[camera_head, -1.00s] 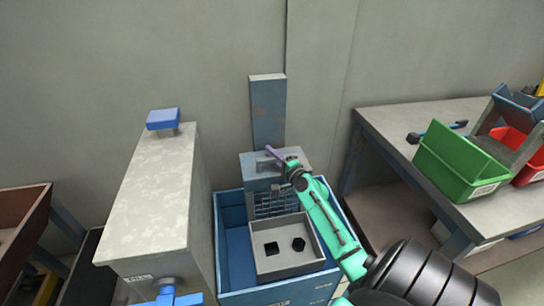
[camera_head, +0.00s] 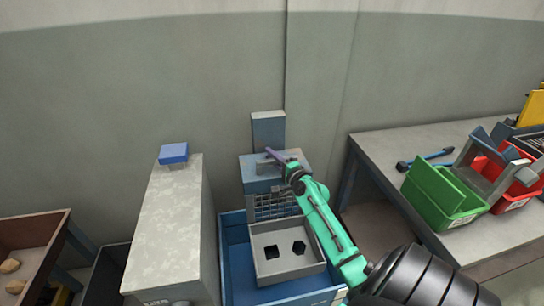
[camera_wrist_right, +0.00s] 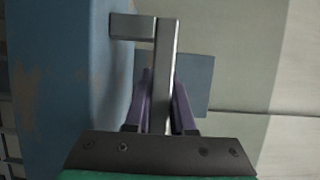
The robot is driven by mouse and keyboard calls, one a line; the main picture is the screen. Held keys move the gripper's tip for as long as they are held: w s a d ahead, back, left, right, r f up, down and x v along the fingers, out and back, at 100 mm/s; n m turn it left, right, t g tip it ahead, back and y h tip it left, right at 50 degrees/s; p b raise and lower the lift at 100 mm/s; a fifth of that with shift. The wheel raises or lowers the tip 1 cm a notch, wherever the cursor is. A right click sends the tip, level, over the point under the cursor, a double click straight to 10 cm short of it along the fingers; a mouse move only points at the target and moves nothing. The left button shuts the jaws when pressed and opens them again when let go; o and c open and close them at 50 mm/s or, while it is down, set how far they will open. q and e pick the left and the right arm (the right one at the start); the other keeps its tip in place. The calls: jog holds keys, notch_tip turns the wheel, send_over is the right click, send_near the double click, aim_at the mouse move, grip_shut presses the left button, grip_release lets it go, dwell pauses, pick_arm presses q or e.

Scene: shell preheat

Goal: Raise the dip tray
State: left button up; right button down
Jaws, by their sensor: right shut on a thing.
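The dip tray (camera_head: 262,271) is a grey open box with two dark shapes, one square and one many-sided, on its floor. It hangs by a wire-mesh back (camera_head: 272,206) from a blue-grey carriage (camera_head: 258,184) in front of an upright post (camera_head: 268,130). It is over the blue tank (camera_head: 233,254); its exact height above the rim is hard to tell. My right gripper (camera_head: 277,158) is shut on the grey handle on the carriage's top. In the right wrist view its purple fingers (camera_wrist_right: 160,106) flank the handle bar (camera_wrist_right: 167,50). My left gripper is not in view.
A tall pale cabinet (camera_head: 170,235) with a blue knob (camera_head: 173,153) stands left of the tank. At right a table (camera_head: 385,148) holds a green bin (camera_head: 440,198) and a red bin (camera_head: 520,190). A brown bin (camera_head: 30,245) is at far left. Bare wall is behind the post.

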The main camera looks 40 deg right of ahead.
jog(key=shift+w+d+r, duration=0.1)
jog(key=shift+r, duration=0.4)
jog(key=c, duration=0.8)
grip_release()
jog(key=shift+o, duration=0.2)
jog(key=shift+f, duration=0.1)
jog(key=shift+f, duration=0.1)
jog(key=shift+s+f, duration=0.1)
jog(key=shift+s, duration=0.15)
jog(key=s+a+b, duration=0.2)
jog(key=s+b, duration=0.1)
jog(key=s, duration=1.1)
jog(key=shift+b, duration=0.35)
jog(key=shift+s, duration=0.1)
